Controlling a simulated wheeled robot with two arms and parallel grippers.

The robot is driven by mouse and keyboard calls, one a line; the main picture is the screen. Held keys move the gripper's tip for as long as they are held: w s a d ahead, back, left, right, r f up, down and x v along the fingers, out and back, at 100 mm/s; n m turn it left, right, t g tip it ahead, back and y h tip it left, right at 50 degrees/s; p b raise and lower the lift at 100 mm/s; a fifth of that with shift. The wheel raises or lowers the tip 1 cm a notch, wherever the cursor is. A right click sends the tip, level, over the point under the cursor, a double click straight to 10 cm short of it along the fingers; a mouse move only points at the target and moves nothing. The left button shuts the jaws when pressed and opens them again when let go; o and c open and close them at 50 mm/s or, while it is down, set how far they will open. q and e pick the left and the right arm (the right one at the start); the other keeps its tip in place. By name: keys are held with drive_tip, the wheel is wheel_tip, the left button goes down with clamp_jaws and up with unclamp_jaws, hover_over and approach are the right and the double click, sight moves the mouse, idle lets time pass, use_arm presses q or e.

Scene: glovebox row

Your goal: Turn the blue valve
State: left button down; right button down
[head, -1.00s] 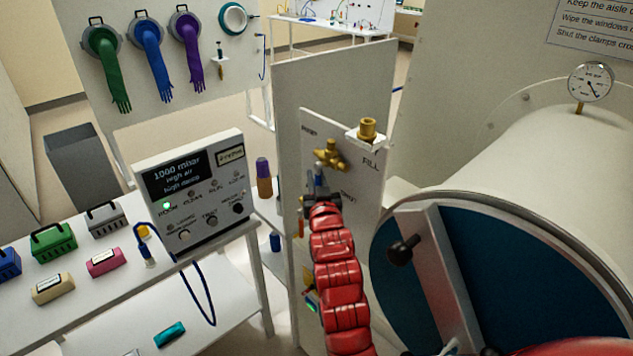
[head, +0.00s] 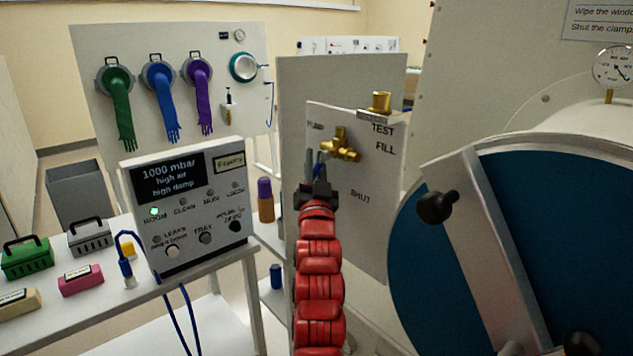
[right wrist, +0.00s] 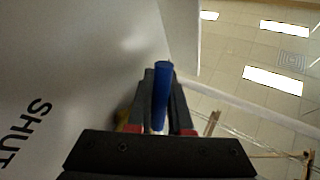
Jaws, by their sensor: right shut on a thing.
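The blue valve shows as a blue lever (head: 321,161) beside brass fittings (head: 342,145) on a pale upright panel (head: 368,225). My right gripper (head: 320,178) comes up from below at the end of its red arm and is shut on the blue lever. In the right wrist view, the blue lever (right wrist: 161,88) stands between the dark fingers (right wrist: 160,105), its top end showing beyond them. The valve body is mostly hidden there. The panel has the words TEST, FILL and SHUT. My left gripper is not in view.
A large round blue door (head: 420,260) with a bar (head: 485,250) and black knob (head: 437,206) stands close at the right. A brass fitting (head: 380,102) tops the panel.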

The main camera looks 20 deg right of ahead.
drive_tip(key=shift+r, duration=0.1)
idle(0.4)
drive_tip(key=c, duration=1.1)
unclamp_jaws()
drive_tip(key=shift+w, duration=0.1)
drive_tip(key=shift+a, duration=0.1)
drive_tip(key=b+v, duration=0.2)
drive_tip(key=v, duration=1.5)
drive_tip(key=shift+f, duration=0.2)
drive_tip(key=shift+a, duration=0.1)
